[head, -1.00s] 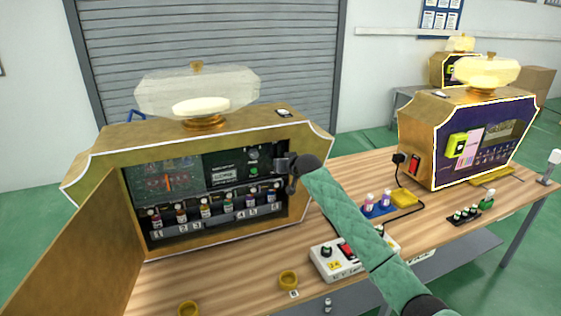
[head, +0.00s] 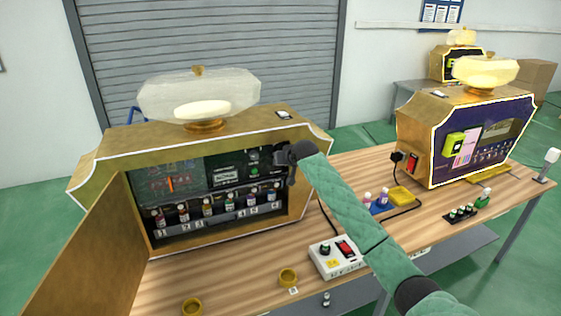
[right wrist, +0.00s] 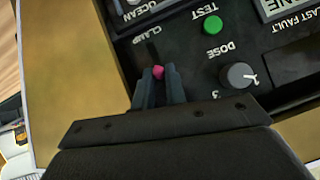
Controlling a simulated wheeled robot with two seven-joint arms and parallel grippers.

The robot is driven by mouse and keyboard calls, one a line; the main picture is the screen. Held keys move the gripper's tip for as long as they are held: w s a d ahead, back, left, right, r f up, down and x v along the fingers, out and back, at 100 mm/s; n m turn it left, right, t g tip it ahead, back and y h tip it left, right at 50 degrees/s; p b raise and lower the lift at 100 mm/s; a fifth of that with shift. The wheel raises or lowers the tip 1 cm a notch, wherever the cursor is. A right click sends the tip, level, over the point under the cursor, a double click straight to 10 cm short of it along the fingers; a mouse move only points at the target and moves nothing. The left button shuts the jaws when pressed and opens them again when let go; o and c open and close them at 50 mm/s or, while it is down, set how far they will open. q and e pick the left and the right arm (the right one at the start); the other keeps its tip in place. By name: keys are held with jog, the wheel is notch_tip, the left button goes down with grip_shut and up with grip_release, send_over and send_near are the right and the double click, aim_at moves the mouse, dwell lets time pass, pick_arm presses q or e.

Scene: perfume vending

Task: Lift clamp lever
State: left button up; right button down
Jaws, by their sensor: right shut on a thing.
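The clamp lever's pinkish-red knob (right wrist: 158,72) sits between my right gripper's fingertips (right wrist: 158,78) in the right wrist view, just below the CLAMP label (right wrist: 147,35). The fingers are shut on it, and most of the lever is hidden. In the head view my right gripper (head: 283,158) reaches the right side of the open vending machine's (head: 240,133) inner panel; the lever is hidden there. My left gripper is not in view.
The green TEST button (right wrist: 212,25) and DOSE knob (right wrist: 238,76) are right of the lever. Several small bottles (head: 207,206) stand in a row below the panel. The open door (head: 85,250) is at left. A white switch box (head: 338,259) sits on the table.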

dwell(0.3)
jog(key=c, duration=1.5)
grip_release()
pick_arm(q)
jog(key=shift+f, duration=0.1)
